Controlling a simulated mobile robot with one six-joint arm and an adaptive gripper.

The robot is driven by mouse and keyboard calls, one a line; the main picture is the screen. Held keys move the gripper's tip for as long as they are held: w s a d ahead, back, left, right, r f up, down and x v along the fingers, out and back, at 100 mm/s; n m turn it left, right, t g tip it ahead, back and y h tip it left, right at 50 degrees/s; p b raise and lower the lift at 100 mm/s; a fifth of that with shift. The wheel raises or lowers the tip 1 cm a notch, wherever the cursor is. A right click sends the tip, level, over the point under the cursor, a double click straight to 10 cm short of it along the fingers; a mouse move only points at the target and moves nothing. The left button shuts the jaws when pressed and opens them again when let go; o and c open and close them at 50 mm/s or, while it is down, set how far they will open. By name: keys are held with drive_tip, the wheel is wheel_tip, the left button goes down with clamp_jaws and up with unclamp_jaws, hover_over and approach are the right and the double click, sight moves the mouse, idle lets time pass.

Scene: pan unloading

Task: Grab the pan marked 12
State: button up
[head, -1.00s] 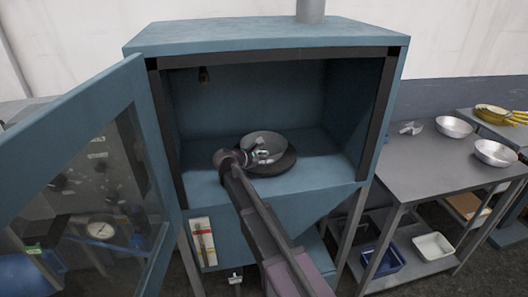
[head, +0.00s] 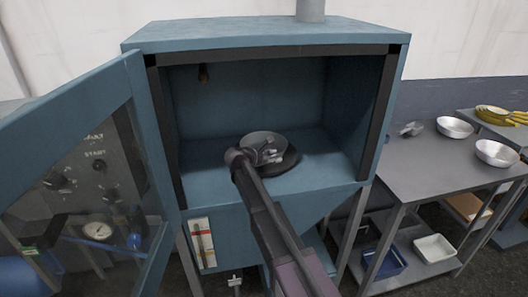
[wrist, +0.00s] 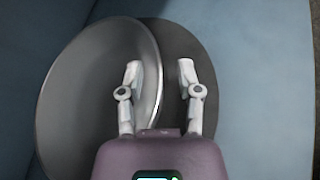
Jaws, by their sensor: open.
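A grey round pan (head: 262,138) sits inside the open blue cabinet, on a dark round plate (head: 289,164). No number can be read on it. In the wrist view the pan (wrist: 80,100) lies to the left and the dark plate (wrist: 207,55) shows beyond its right rim. My gripper (head: 271,154) is inside the cabinet at the pan. In the wrist view my gripper (wrist: 158,75) is open; its left finger is over the pan's inside and its right finger is over the dark plate, with the pan's rim between them. Whether the fingers touch the pan cannot be told.
The glazed cabinet door (head: 95,170) stands open at the left. At the right, a grey table (head: 425,180) carries two silver pans (head: 455,127) (head: 496,153). A blue bin (head: 385,262) and a white bin (head: 436,248) stand on its lower shelf.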

clamp_jaws()
drive_tip(key=shift+r, duration=0.2)
idle(0.4)
wheel_tip(320, 180, up, 3)
drive_tip(key=p, duration=0.3)
drive_tip(key=shift+f, duration=0.1)
drive_tip(key=s+a+r+p, duration=0.2)
drive_tip(key=s, duration=1.3)
drive_tip(key=shift+s+a, duration=0.3)
drive_tip(key=shift+s, duration=0.1)
